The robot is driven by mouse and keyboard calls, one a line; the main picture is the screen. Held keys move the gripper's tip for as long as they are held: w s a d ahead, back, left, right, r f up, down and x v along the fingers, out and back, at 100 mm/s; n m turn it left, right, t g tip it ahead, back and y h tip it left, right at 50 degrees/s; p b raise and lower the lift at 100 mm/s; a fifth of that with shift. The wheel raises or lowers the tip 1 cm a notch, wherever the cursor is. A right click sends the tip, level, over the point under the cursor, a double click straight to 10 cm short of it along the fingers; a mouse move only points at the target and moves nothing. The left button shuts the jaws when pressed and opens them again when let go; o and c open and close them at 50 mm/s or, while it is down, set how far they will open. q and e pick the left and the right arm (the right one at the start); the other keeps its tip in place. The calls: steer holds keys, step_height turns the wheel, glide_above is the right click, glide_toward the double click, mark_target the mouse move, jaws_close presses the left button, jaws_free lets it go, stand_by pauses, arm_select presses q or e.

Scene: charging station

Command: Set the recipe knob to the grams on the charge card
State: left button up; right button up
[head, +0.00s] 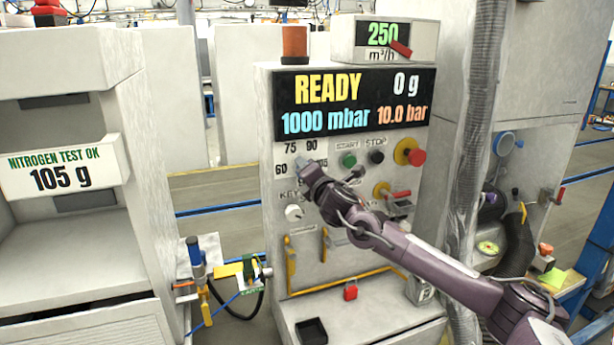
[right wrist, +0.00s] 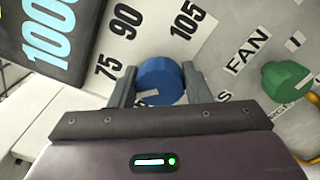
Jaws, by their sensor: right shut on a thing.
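The charge card (head: 62,172) at the left of the head view reads "NITROGEN TEST OK" and "105 g". The recipe knob (right wrist: 161,80) is blue and round in the right wrist view, on a panel with the numbers 75, 90 and 105 printed around it. My right gripper (head: 306,172) is at the machine's front panel, its fingers on both sides of the knob and shut on it. In the head view the gripper mostly hides the knob and some numbers; 60, 75 and 90 show. I cannot tell which number the knob points to. My left gripper is in neither view.
The display (head: 352,103) reads READY, 0 g, 1000 mbar and 10.0 bar. A green button (head: 348,160), a black button (head: 376,157) and a red knob on yellow (head: 412,154) sit right of the gripper. A grey hose (head: 474,120) hangs beside my right arm.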

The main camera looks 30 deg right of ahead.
steer(key=m, duration=0.3)
steer(key=shift+f+b, duration=0.15)
steer(key=shift+b, duration=0.15)
steer(key=m, duration=0.3)
steer(key=shift+m, duration=0.3)
steer(key=m, duration=0.3)
steer(key=shift+m, duration=0.3)
steer(key=m, duration=0.2)
steer(key=shift+m, duration=0.4)
steer(key=m+p, duration=0.1)
steer(key=m, duration=0.2)
steer(key=shift+f+m, duration=0.1)
steer(key=shift+m, duration=0.2)
steer(key=m+p, duration=0.1)
steer(key=m, duration=0.2)
steer(key=shift+a+m+p, duration=0.1)
steer(key=shift+m+p, duration=0.2)
steer(key=shift+p, duration=0.05)
steer(key=m+p, duration=0.1)
steer(key=m, duration=0.2)
steer(key=shift+a+f+m+p, duration=0.1)
steer(key=shift+m+p, duration=0.45)
steer(key=shift+m, duration=1.25)
